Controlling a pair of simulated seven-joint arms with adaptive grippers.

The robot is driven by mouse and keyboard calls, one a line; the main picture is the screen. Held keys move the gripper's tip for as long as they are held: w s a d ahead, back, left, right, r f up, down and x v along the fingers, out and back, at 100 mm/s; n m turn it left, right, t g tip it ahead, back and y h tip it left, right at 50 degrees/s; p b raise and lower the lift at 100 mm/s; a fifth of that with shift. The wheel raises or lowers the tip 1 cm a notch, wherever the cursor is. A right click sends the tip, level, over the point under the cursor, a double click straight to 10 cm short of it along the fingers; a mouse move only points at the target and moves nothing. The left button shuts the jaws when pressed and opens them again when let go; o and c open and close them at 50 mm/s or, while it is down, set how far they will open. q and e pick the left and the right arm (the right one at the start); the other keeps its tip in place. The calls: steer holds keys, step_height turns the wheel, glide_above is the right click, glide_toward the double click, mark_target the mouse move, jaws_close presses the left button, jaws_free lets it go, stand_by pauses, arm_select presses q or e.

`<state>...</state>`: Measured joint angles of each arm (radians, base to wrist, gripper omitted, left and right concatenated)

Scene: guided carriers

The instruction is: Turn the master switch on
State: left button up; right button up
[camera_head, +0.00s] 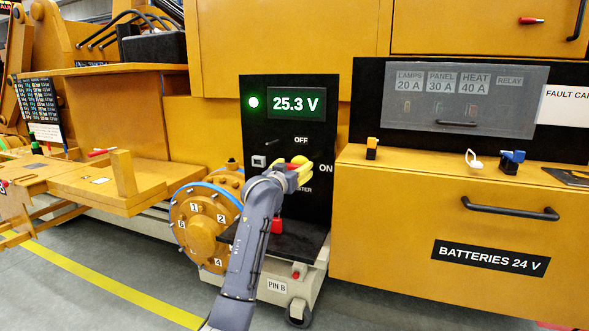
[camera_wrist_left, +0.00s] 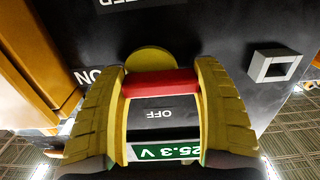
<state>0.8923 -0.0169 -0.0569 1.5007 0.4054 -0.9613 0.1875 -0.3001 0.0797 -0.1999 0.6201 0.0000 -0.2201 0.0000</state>
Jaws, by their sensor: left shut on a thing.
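The master switch is on the black upright panel (camera_head: 290,100), with OFF marked above it and ON to its right. Its red handle (camera_wrist_left: 160,83) lies across a round yellow plate (camera_wrist_left: 150,60) in the left wrist view, level with the ON mark. My left gripper (camera_head: 299,174) is at the switch, and its two yellow fingers are shut on the handle from either side. In the head view the fingers hide most of the handle. A green lamp (camera_head: 253,102) is lit beside a display (camera_head: 298,103) reading 25.3 V. My right gripper is out of view.
A square grey-framed socket (camera_wrist_left: 273,65) sits on the panel close to the switch. A red part (camera_head: 277,226) stands below on the black shelf. An orange flange (camera_head: 205,222) is to the left, and the battery drawer (camera_head: 380,245) is to the right.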

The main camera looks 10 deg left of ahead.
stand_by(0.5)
arm_select(q)
steer(key=o, duration=1.3)
steer(key=shift+c, duration=0.2)
steer(key=shift+s, duration=0.15)
steer(key=s+a, duration=0.2)
steer(key=s, duration=0.9)
steer(key=shift+s, duration=0.3)
